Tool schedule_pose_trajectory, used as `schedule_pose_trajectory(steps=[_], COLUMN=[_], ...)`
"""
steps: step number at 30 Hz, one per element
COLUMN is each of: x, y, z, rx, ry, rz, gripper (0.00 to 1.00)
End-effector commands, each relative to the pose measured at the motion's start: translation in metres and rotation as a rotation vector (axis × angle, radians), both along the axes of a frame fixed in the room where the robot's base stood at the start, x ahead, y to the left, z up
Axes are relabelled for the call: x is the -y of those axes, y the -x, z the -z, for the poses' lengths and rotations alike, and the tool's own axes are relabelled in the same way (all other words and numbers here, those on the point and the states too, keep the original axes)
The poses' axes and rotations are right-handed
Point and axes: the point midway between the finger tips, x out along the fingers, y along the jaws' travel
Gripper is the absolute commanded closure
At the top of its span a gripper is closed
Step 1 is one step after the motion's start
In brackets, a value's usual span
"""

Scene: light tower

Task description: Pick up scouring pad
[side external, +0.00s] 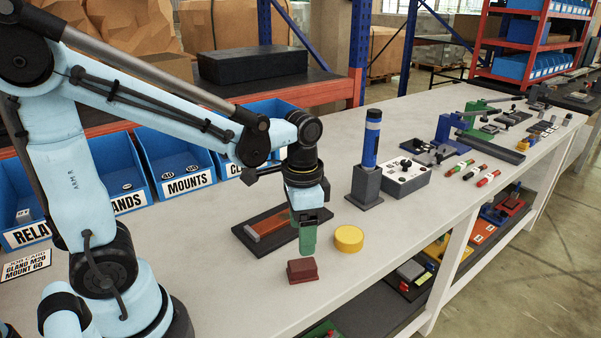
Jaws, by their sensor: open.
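A small dark-red block (302,270), which looks like the scouring pad, lies flat on the pale bench near its front edge. My gripper (308,246) points down just behind and above it, with a gap between them. A green piece shows at the gripper's lower end and seems to be a finger seen side-on. The jaws are open, and nothing is seen held between them. The far finger is hidden.
A dark tray with an orange-brown bar (268,222) lies behind my gripper. A yellow round tin (349,238) sits close on the right. Blue bins (175,160) line the back.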

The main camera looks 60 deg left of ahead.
Motion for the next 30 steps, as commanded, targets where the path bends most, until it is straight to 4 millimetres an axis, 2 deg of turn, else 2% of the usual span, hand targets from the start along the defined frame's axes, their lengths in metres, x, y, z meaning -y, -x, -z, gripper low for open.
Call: schedule_pose_trajectory(steps=[6, 17, 30], x=[0.0, 0.002, 0.006], y=[0.0, 0.001, 0.003], z=[0.026, 0.043, 0.085], rx=[0.001, 0.001, 0.002], ry=[0.0, 0.0, 0.0], rz=[-0.001, 0.0, -0.002], gripper=[0.28, 0.28, 0.28])
